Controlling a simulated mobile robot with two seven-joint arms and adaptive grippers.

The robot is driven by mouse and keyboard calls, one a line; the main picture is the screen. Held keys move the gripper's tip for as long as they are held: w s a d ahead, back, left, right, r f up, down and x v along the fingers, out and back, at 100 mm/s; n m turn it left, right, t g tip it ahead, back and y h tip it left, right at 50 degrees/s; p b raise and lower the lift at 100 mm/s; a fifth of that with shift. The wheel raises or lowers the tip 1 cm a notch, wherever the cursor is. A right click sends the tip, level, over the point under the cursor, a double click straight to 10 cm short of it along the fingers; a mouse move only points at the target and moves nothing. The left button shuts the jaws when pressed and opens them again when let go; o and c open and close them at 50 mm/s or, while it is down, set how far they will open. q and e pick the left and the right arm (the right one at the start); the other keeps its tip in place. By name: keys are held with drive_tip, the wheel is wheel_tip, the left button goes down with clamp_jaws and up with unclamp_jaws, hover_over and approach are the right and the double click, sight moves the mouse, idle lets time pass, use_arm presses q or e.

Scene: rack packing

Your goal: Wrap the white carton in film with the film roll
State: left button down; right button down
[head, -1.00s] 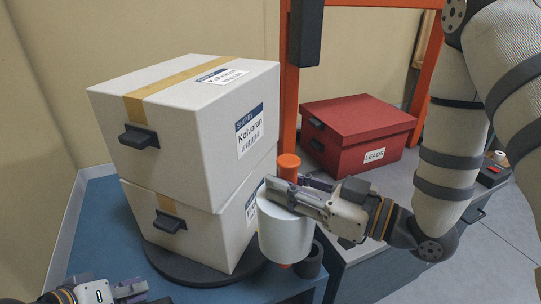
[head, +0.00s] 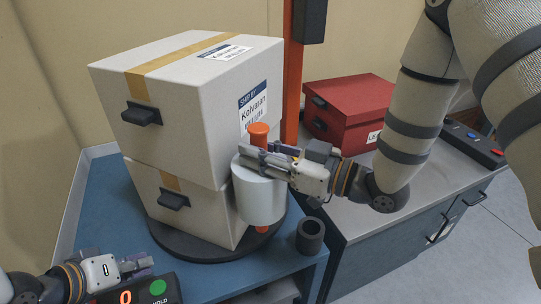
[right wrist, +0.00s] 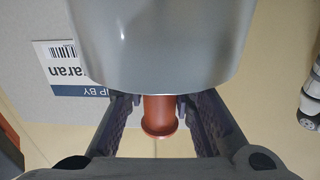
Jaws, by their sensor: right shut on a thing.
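Two white cartons are stacked, the upper one (head: 180,100) with tan tape, a black handle and a shipping label, the lower one (head: 207,208) on a dark round turntable (head: 190,249). The pale film roll (head: 260,198) has an orange handle and stands upright beside the stack's right side, hiding part of the lower carton. My right gripper (head: 262,160) is shut on the orange handle above the film. In the right wrist view the roll (right wrist: 160,45) is in front of the label. My left gripper (head: 138,266) is at lower left; its jaw gap is unclear.
A control box (head: 165,287) with a green button and a red 0 is under my left gripper. A red box (head: 345,105) stands on the grey cabinet behind, beside an orange post (head: 292,90).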

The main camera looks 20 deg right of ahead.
use_arm(q)
drive_tip(key=shift+f, duration=0.15)
use_arm(e)
drive_tip(key=shift+w+r, duration=0.1)
drive_tip(key=shift+w, duration=0.4)
idle(0.5)
idle(0.5)
drive_tip(key=shift+s+d, duration=0.25)
drive_tip(key=shift+s, duration=0.3)
use_arm(q)
drive_tip(key=shift+r, duration=0.2)
use_arm(e)
drive_tip(key=shift+s+a+v, duration=0.1)
drive_tip(key=shift+v, duration=0.7)
drive_tip(key=shift+s+a+v, duration=0.1)
drive_tip(key=shift+a+v, duration=0.05)
drive_tip(key=shift+v, duration=0.65)
drive_tip(key=shift+s, duration=0.1)
drive_tip(key=s, duration=0.1)
drive_tip(key=s+d, duration=0.1)
drive_tip(key=s, duration=0.2)
drive_tip(key=shift+s+d, duration=0.25)
drive_tip(key=shift+s, duration=0.15)
idle(0.4)
